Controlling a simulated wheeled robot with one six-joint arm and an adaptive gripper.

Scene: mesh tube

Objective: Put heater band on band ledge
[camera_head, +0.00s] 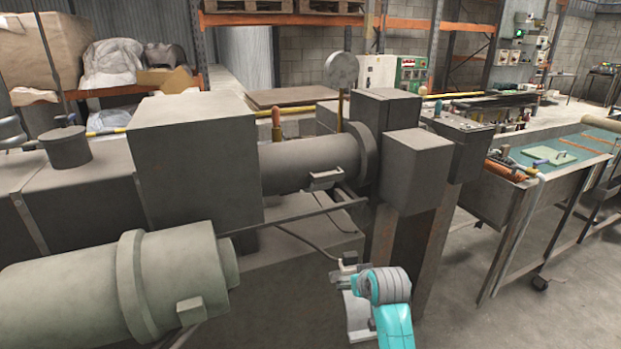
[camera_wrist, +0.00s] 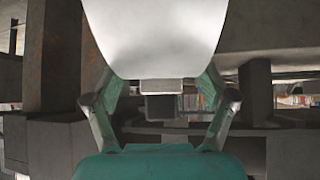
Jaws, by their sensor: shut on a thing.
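The heater band (camera_head: 357,312) is a pale metal curved shell at the lower middle of the head view, held out in front of the machine. In the wrist view the band (camera_wrist: 155,35) fills the top middle, with a small block under its lower edge. My gripper (camera_wrist: 162,88) is shut on it, one finger on each side. In the head view my gripper (camera_head: 366,290) is partly hidden behind my own grey and turquoise wrist. I cannot single out the band ledge for certain; a flat-topped machine base (camera_head: 300,235) lies below the barrel, left of the band.
The grey barrel (camera_head: 310,165) runs between a large box housing (camera_head: 195,160) and a square block (camera_head: 417,170). A thin bar (camera_head: 290,216) and a cable cross below it. A big motor (camera_head: 120,285) is at lower left. Open floor (camera_head: 500,320) lies right of my gripper.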

